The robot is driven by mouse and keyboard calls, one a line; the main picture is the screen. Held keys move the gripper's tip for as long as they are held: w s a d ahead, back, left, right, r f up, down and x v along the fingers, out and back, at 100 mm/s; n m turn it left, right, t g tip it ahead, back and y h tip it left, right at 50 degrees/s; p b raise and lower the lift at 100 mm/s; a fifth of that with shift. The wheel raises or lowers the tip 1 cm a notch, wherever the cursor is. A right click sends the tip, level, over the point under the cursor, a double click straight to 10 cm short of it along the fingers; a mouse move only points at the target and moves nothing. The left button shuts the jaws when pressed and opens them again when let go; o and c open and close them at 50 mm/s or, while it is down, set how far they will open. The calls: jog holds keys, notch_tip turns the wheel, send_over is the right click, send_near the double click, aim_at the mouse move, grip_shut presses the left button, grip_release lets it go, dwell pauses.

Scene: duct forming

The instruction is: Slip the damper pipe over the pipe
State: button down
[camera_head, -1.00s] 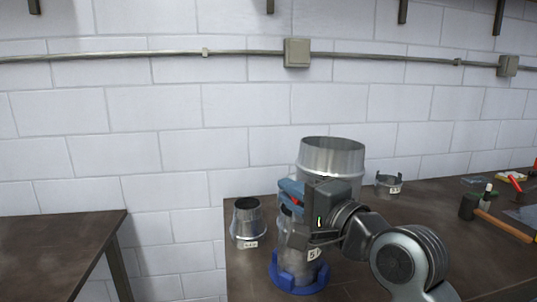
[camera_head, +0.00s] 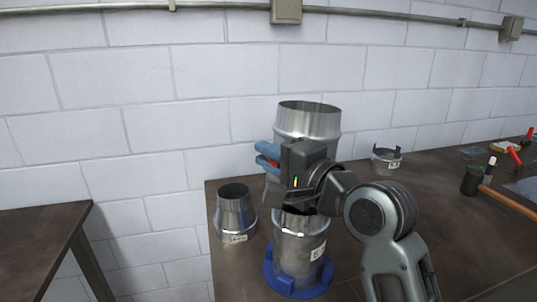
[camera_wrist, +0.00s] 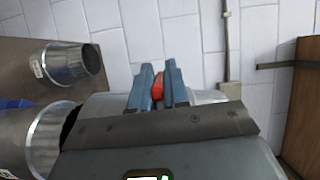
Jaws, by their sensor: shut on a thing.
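The damper pipe, a wide grey metal cylinder with a raised band (camera_head: 308,122), stands upright in the head view, its lower part mostly behind my gripper. My gripper (camera_head: 267,155) has its blue fingers shut on a red piece (camera_wrist: 157,86), apparently the damper's handle. In the wrist view, metal of the damper pipe (camera_wrist: 207,96) shows behind the fingers. The pipe (camera_head: 298,250), labelled and open-topped, stands upright in a blue holder (camera_head: 280,282). The damper pipe's lower end appears above and behind its rim, apart from it. The pipe's rim also shows in the wrist view (camera_wrist: 48,140).
A smaller tapered metal pipe (camera_head: 234,212) stands at the table's left edge. A notched metal ring (camera_head: 386,161) is at the back right. A hammer (camera_head: 504,199) and other tools lie far right. A brick wall is close behind. Another table (camera_head: 40,235) is at left.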

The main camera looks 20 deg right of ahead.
notch_tip(320, 180, down, 6)
jog(key=b, duration=0.3)
jog(key=shift+b, duration=0.4)
dwell(0.4)
jog(key=c, duration=1.1)
grip_release()
jog(key=shift+o, duration=0.2)
jog(key=shift+s, duration=0.1)
jog(key=b+v, duration=0.1)
jog(key=v, duration=0.6)
jog(key=shift+s, duration=0.3)
jog(key=shift+d, duration=0.15)
